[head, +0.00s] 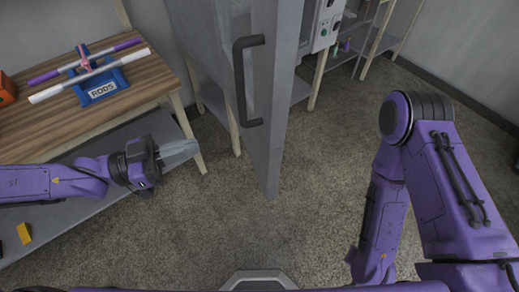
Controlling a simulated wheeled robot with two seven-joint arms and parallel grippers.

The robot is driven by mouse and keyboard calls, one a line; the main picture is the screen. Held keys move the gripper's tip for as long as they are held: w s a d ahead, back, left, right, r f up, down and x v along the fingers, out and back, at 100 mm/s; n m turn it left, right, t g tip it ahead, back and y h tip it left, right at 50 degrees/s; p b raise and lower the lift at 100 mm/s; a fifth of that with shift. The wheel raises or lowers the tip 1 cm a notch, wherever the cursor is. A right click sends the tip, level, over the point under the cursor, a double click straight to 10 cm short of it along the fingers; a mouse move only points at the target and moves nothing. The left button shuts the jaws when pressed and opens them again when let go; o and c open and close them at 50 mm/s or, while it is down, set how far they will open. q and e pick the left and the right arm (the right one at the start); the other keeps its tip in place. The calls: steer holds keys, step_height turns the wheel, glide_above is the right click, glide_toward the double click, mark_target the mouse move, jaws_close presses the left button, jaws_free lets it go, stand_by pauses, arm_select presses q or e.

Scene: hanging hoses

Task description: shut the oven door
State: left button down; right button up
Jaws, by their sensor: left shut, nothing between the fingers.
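The oven door (272,95) is a tall grey panel in the upper middle of the head view, seen nearly edge-on. It stands open, swung out towards me. A dark bar handle (240,85) is on its left face. Part of the oven body with a control panel (326,24) and green button shows behind it, to the right. My left gripper (180,150) is shut and empty, left of the door and apart from it, near the table's front right corner. My right arm (400,190) shows on the right, but its gripper is out of view.
A wooden table (150,85) at the left holds a blue rack labelled RODS (101,88) with rods across it, and an orange box (5,90). A yellow block (25,233) lies on the grey lower shelf. The floor (310,200) before the door is clear.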

mark_target(267, 126)
arm_select(q)
steer(key=shift+g, duration=0.3)
steer(key=x, duration=1.5)
steer(key=shift+w+a+f, duration=0.15)
steer(key=shift+w+f, duration=0.15)
